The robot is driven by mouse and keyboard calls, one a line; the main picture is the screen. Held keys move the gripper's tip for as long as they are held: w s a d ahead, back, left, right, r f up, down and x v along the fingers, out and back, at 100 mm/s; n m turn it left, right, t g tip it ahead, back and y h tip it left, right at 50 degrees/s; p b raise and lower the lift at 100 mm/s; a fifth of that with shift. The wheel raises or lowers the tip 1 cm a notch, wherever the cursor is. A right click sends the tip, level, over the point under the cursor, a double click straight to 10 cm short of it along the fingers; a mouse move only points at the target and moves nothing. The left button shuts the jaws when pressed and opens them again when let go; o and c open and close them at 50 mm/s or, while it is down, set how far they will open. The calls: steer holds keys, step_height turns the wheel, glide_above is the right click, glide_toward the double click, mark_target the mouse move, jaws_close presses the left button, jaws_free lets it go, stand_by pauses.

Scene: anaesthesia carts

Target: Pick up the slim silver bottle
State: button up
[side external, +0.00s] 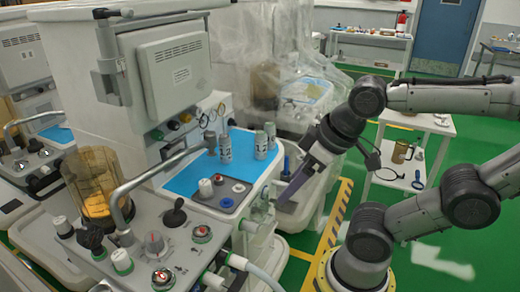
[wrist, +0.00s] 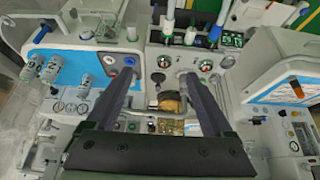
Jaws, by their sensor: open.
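Several small silver-grey bottles stand upright on the blue mat of the cart. In the side external view one (side external: 225,149) stands apart on the left, and two stand close together, a front one (side external: 261,146) and a rear one (side external: 270,132). I cannot tell for sure which is the slim one. The wrist view shows silver bottles at the left, an outer one (wrist: 32,66), a middle one (wrist: 50,71) and one nearer my fingers (wrist: 87,83). My gripper (side external: 287,202) is open and empty, to the right of the bottles, beside the cart's edge. Its two fingers (wrist: 157,78) show nothing between them but the cart.
The blue mat (side external: 195,180) has bare room around the bottles. A bent metal tube (side external: 160,168) rises left of them. Knobs (side external: 206,187) and an amber canister (side external: 93,185) stand in front. A side table (side external: 415,125) is at the right.

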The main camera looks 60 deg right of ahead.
steer(key=shift+o, duration=0.5)
